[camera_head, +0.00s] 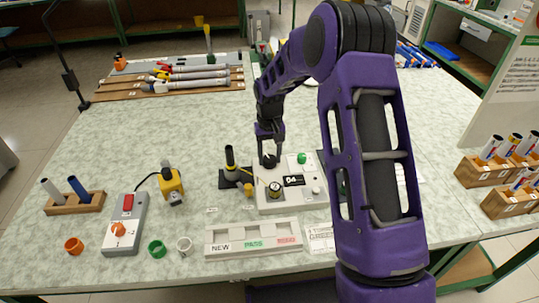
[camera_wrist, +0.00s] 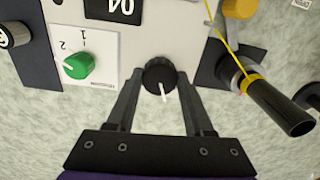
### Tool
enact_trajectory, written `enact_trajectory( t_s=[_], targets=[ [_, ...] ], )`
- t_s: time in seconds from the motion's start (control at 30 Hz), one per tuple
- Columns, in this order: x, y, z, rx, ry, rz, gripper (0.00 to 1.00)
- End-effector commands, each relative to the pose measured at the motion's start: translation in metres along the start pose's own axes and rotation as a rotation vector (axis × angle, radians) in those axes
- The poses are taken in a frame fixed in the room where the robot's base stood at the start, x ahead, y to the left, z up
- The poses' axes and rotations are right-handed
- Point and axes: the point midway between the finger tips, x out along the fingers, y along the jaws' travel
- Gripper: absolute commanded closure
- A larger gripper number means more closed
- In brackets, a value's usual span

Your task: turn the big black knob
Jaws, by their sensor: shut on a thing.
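The big black knob (camera_wrist: 160,76) sits on the white panel of a device (camera_head: 285,203), with a white pointer line on it. In the wrist view the line points down toward my gripper's palm. My gripper (camera_wrist: 160,88) is shut on the knob, with one finger on each side. In the head view my gripper (camera_head: 269,150) reaches down onto the knob (camera_head: 269,161) at the device's back left corner. A green knob (camera_wrist: 78,66) sits beside it, near marks 1 and 2. A display (camera_head: 293,181) reads 04 in the wrist view.
A black tube with a yellow ring (camera_head: 230,160) stands close left of the device. A grey box with an orange knob (camera_head: 124,223) stands at front left. A tray marked NEW, PASS (camera_head: 253,238) lies in front. Racks of rods (camera_head: 492,165) stand at right.

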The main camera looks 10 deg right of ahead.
Motion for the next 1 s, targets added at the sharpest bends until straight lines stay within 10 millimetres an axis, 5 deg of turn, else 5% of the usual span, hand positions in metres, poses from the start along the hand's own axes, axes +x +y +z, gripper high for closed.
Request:
enact_trajectory(
  t_s=[0.9, 0.93, 1.0],
  targets=[
    [-0.0008, 0.0, -0.0008, -0.189, 0.003, 0.0, 1.0],
    [-0.0008, 0.0, -0.0009, -0.189, 0.003, 0.0, 0.46],
    [-0.0008, 0.0, -0.0008, -0.189, 0.003, 0.0, 0.33]
  ],
)
